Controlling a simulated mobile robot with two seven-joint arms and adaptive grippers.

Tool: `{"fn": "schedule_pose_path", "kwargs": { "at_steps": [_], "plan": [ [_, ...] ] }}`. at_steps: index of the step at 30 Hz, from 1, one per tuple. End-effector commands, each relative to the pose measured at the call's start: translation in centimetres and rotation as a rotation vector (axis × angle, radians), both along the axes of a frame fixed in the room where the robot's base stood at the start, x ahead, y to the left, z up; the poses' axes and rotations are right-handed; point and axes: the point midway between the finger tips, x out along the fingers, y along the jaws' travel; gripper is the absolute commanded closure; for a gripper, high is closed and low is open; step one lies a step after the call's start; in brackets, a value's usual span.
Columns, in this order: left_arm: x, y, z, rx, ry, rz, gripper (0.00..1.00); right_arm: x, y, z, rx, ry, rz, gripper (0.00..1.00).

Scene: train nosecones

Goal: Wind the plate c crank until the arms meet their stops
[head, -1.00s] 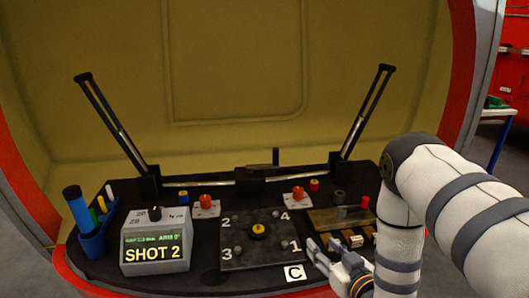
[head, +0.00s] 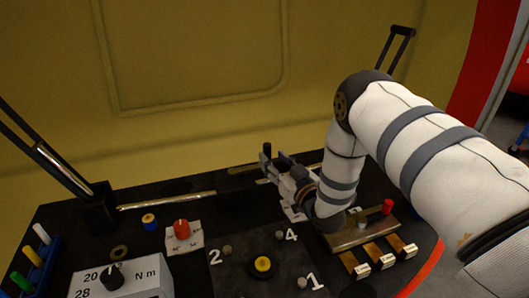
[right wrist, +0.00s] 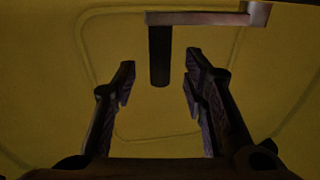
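The crank's dark upright handle (head: 267,149) shows at the back of the black bench in the head view. In the right wrist view the black handle (right wrist: 159,58) projects from a flat metal crank arm (right wrist: 198,18). My right gripper (head: 273,164) is open, its fingers pointing at the handle. In the wrist view the handle shows in the gap between the open fingers (right wrist: 158,82), nearer their tips; I see no contact. The left slotted arm (head: 48,158) and right slotted arm (head: 397,46) lean outward. My left gripper is not in view.
A dark numbered plate (head: 240,262) with a yellow-topped knob (head: 262,265) lies in front. A red knob (head: 181,229) and a torque box (head: 125,283) stand at left. A brass-coloured tray (head: 345,240) with a red peg (head: 388,206) lies beneath my right arm.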

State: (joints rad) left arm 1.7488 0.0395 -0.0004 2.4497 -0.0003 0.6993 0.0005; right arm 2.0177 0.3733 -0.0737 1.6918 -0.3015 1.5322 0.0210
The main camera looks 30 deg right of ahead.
Motion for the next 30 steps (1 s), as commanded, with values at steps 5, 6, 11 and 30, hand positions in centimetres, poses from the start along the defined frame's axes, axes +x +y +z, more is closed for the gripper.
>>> {"fn": "schedule_pose_path", "kwargs": {
  "at_steps": [5, 6, 11, 30],
  "plan": [
    [-0.7, 0.0, -0.8, 0.000, 0.025, -0.001, 0.45, 3.3, -0.2, -0.4, 0.000, 0.004, 0.002, 0.60],
    [-0.8, 0.0, -0.8, 0.000, 0.027, -0.001, 0.45, 3.7, -0.2, -0.4, 0.000, 0.003, 0.001, 0.60],
    [-0.8, 0.0, -0.9, 0.001, 0.029, -0.001, 0.45, 4.5, -0.3, -0.1, 0.000, 0.001, 0.001, 0.60],
    [-0.8, 0.0, -0.9, 0.001, 0.029, -0.001, 0.45, 4.6, 0.0, -0.1, 0.001, 0.002, -0.001, 1.00]
  ]
}}
